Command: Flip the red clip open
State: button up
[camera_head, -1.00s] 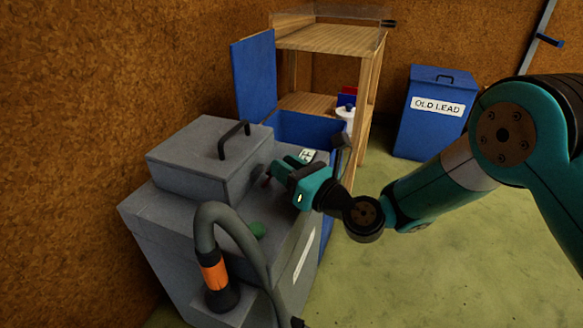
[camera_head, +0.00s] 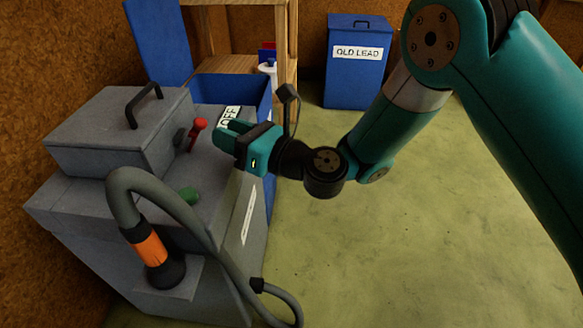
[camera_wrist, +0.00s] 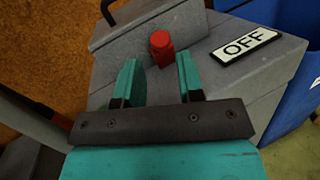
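The red clip (camera_head: 197,131) stands up from the top of the grey machine (camera_head: 226,178), beside its raised grey box. Its red end also shows in the wrist view (camera_wrist: 161,46), just beyond and between my two fingertips. My gripper (camera_head: 222,133) is to the right of the clip in the head view. In the wrist view my gripper (camera_wrist: 157,72) has its teal fingers spread apart with nothing between them. I cannot tell whether a finger touches the clip.
An OFF plate (camera_wrist: 246,44) lies right of the clip. The raised box (camera_head: 110,135) has a black handle. A blue OLD LEAD bin (camera_head: 356,75) stands behind on open floor.

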jog(key=b+v, duration=1.2)
jog(key=b, duration=0.2)
jog(key=shift+d, duration=0.15)
jog(key=shift+s, duration=0.15)
